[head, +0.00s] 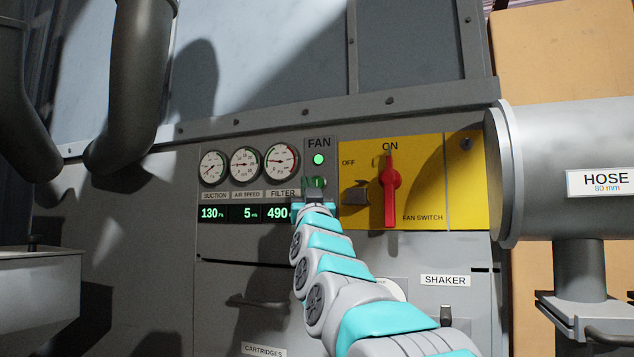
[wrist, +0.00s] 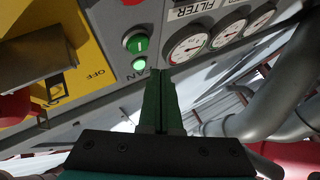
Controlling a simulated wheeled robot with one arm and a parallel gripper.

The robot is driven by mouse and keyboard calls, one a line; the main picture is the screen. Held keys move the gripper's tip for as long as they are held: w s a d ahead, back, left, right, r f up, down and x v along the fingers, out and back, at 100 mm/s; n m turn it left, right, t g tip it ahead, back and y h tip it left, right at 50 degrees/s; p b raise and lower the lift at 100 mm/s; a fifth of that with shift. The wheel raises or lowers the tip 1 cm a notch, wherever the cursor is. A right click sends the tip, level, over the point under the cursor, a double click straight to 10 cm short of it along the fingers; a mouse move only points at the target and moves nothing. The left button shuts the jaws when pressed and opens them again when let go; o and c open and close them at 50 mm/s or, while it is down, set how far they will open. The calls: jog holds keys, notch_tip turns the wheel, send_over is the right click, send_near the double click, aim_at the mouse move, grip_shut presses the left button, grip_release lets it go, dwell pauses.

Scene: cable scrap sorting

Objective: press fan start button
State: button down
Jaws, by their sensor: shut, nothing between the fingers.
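The green fan start button (wrist: 136,44) with a white mark shows in the wrist view, beside a round green lamp (wrist: 140,64). In the head view the lit lamp (head: 319,159) sits under the FAN label, and the button (head: 316,183) is below it, partly hidden by my gripper (head: 315,194). In the wrist view my gripper (wrist: 160,76) is shut and empty, its fingertips appearing close to the panel near the FAN label. I cannot tell whether it touches the button.
A red switch handle (head: 391,185) points up at ON on the yellow plate (head: 455,200), right of the button. Three gauges (head: 245,165) and green number displays (head: 245,214) are left. A large hose port (head: 570,150) juts out at the right; dark pipes (head: 128,80) hang at upper left.

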jog(key=shift+s+a, duration=0.2)
jog(key=shift+s, duration=0.4)
jog(key=shift+s+a, duration=0.2)
jog(key=shift+s, duration=0.35)
jog(key=shift+f, duration=0.1)
jog(key=d+f+n+g, duration=0.15)
jog(key=f+g, duration=0.25)
jog(key=f, duration=0.6)
jog(key=d+f+g, duration=0.3)
jog(key=f+g, duration=0.1)
jog(key=f, duration=0.6)
jog(key=s+d+f+m+g+h, duration=0.1)
jog(key=s+d+f+g, duration=0.2)
jog(key=s+f, duration=0.5)
jog(key=s+d+f+g+h, duration=0.1)
jog(key=s+d+f+g, duration=0.2)
jog(key=f, duration=0.8)
jog(key=s+d+f+m+g+h, duration=0.1)
jog(key=s+d+f+g, duration=0.2)
jog(key=s+f, duration=0.4)
jog(key=s+d+f+m+g+h, duration=0.1)
jog(key=s+d+f+g, duration=0.3)
jog(key=s, duration=1.5)
jog(key=s+d+f+m+g, duration=0.1)
jog(key=s+d+f+g, duration=0.2)
jog(key=s+f, duration=0.7)
jog(key=s+g, duration=0.2)
jog(key=shift+s+d+f+g+h, duration=0.15)
jog(key=shift+s+f+g+h, duration=0.15)
jog(key=shift+s+f+h, duration=0.1)
